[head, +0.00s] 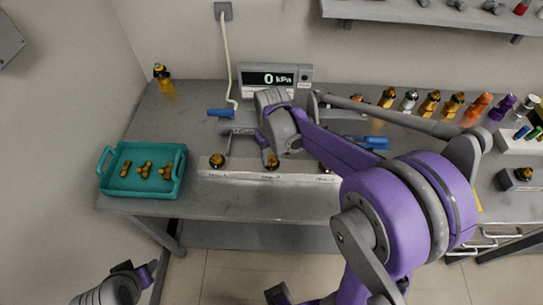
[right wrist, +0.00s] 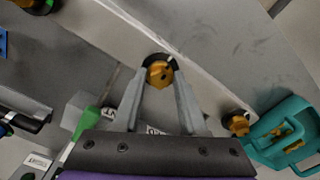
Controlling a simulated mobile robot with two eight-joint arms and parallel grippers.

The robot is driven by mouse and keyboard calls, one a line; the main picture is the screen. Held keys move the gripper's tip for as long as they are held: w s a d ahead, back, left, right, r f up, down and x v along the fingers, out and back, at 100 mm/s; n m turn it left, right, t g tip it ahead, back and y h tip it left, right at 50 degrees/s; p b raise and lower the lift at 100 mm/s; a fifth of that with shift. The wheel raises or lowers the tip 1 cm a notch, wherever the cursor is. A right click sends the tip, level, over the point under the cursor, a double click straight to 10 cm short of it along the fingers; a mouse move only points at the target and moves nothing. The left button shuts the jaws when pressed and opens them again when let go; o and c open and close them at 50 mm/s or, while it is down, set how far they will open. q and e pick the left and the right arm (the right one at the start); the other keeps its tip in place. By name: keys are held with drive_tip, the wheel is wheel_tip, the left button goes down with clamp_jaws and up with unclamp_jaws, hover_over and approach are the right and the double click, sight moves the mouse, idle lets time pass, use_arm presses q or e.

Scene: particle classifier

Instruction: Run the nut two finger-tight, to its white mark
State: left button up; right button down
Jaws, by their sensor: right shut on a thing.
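Nut two (head: 271,162) is the middle brass fitting on the pale rail (head: 240,174) at the table's front. In the right wrist view the brass nut (right wrist: 159,73) sits between the fingertips, with a dark ring around it. My right gripper (head: 266,147) reaches down over it and is shut on it. Its fingers (right wrist: 158,80) touch the nut from both sides.
Other brass fittings sit at the rail's left (head: 217,160) and right (head: 325,168). A teal tray (head: 107,183) with brass parts stands left. A gauge (head: 304,76) reading 0 kPa stands behind. Blue-handled tools (head: 221,113) lie behind the rail. Several coloured fittings line the back right.

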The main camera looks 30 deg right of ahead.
sight(272, 159)
drive_tip(key=shift+c, duration=2.2)
unclamp_jaws()
drive_tip(key=shift+r, duration=0.1)
wheel_tip(272, 159, up, 11)
drive_tip(key=shift+p, duration=0.4)
drive_tip(key=shift+s, duration=0.1)
drive_tip(key=s+a+f+t, duration=0.2)
drive_tip(key=s+a+f, duration=0.1)
drive_tip(key=s, duration=0.4)
drive_tip(key=s+a+f+t, duration=0.3)
drive_tip(key=s, duration=0.4)
drive_tip(key=shift+s+a+f+t, duration=0.2)
drive_tip(key=shift+f+t, duration=0.1)
drive_tip(key=shift+f, duration=0.1)
